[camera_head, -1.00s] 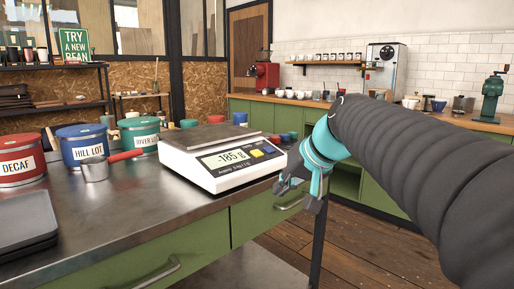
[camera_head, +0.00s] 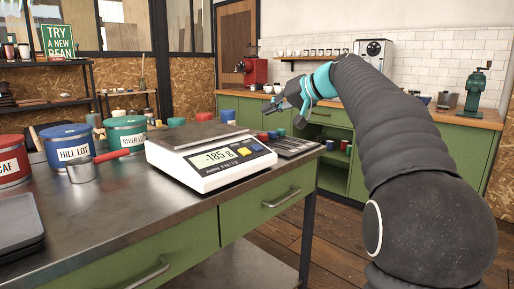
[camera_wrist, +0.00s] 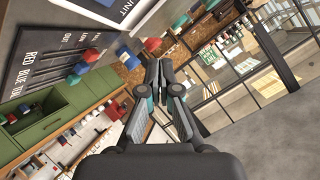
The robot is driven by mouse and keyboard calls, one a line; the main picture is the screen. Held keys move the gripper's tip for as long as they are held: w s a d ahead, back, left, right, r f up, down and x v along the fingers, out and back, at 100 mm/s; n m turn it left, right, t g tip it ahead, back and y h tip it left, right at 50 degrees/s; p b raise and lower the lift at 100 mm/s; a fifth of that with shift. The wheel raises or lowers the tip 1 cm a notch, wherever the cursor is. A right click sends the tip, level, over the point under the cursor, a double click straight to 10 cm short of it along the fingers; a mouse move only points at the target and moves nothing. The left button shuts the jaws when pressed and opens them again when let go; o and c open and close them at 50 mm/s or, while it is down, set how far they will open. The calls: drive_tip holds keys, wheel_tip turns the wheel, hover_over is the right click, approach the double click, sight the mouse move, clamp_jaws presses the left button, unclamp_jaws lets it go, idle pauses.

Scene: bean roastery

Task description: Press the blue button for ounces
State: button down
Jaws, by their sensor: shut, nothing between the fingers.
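The white scale (camera_head: 205,178) with a grey weighing plate stands on the steel counter and its display reads -185 g. A yellow button (camera_head: 243,152) is on its front panel. The blue button (camera_head: 257,147) is to the right of the yellow one, small in this view. My gripper (camera_head: 270,107) is shut and empty, in the air beyond the scale's right side, apart from the buttons.
Left are a red-handled metal scoop (camera_head: 83,171) and labelled tins such as HILL LOT (camera_head: 70,150). Open floor lies beyond the counter's right edge.

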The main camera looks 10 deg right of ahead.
sight(251, 145)
drive_tip(key=shift+f, duration=0.1)
drive_tip(key=shift+w+a+f+b, duration=0.35)
drive_tip(key=shift+f+b, duration=0.65)
drive_tip(key=shift+f, duration=0.35)
drive_tip(key=shift+w+a+f+b, duration=0.25)
drive_tip(key=shift+w+f+b, duration=0.15)
drive_tip(key=shift+f+b, duration=0.75)
drive_tip(key=shift+w+a+f+b, duration=0.35)
drive_tip(key=shift+f+b, duration=0.45)
drive_tip(key=shift+f, duration=0.75)
drive_tip(key=shift+f, duration=0.15)
drive_tip(key=shift+w+f+b, duration=0.15)
drive_tip(key=shift+f+b, duration=0.15)
drive_tip(key=shift+w+a+f+b, duration=0.1)
drive_tip(key=shift+f+b, duration=0.2)
drive_tip(key=shift+f, duration=0.1)
drive_tip(key=shift+r, duration=0.1)
drive_tip(key=shift+s+d+r+p, duration=0.2)
drive_tip(key=shift+r+p, duration=0.35)
drive_tip(key=shift+r, duration=0.2)
